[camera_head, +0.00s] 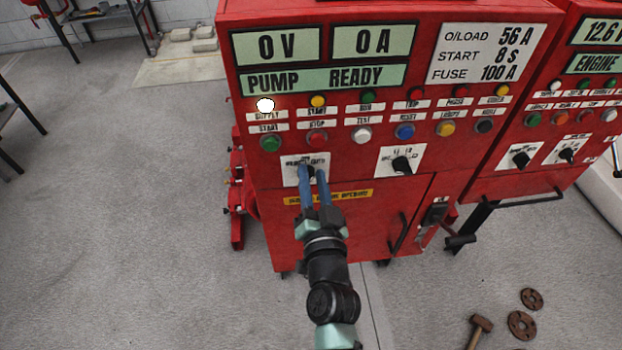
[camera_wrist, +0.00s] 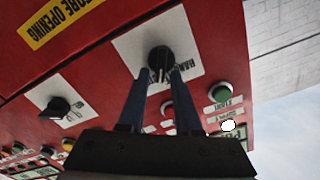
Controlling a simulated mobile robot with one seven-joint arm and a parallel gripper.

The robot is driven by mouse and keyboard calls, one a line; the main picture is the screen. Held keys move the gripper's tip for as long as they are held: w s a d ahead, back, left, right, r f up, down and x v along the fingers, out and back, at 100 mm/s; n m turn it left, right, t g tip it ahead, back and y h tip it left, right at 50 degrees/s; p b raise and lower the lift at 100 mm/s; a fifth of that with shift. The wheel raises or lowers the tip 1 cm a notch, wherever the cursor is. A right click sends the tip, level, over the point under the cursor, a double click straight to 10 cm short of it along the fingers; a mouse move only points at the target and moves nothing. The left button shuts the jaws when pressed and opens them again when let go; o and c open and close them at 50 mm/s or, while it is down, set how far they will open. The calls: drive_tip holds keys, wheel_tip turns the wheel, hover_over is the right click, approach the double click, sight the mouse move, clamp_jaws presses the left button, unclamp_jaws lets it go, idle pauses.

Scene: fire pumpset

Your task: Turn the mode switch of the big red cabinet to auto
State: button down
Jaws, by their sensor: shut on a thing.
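The big red cabinet (camera_head: 350,220) stands in the middle of the head view, with display panels reading 0 V, 0 A and PUMP READY. Its mode switch is a black knob on a white label plate (camera_head: 291,172) at the lower left of the panel. In the wrist view the knob (camera_wrist: 160,60) sits between the blue fingertips, at the upper middle. My gripper (camera_head: 312,172) is shut on the knob, and its fingers hide part of the plate in the head view. The plate shows partly covered lettering that looks like HAND. Which mark the knob points to is unclear.
A second black knob (camera_head: 402,164) on a white plate is to the right, below coloured buttons. A smaller red engine cabinet (camera_head: 530,185) stands at the right. A hammer (camera_head: 479,330) and two round flanges (camera_head: 521,325) lie on the floor. The floor at left is clear.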

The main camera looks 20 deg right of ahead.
drive_tip(key=shift+s+d+f+m, duration=0.1)
drive_tip(key=shift+m, duration=0.6)
drive_tip(key=shift+d+f+m, duration=0.1)
drive_tip(key=shift+m, duration=0.6)
drive_tip(key=c, duration=0.9)
unclamp_jaws()
drive_tip(key=shift+b+v, duration=1.5)
drive_tip(key=shift+v, duration=5)
drive_tip(key=shift+r, duration=0.1)
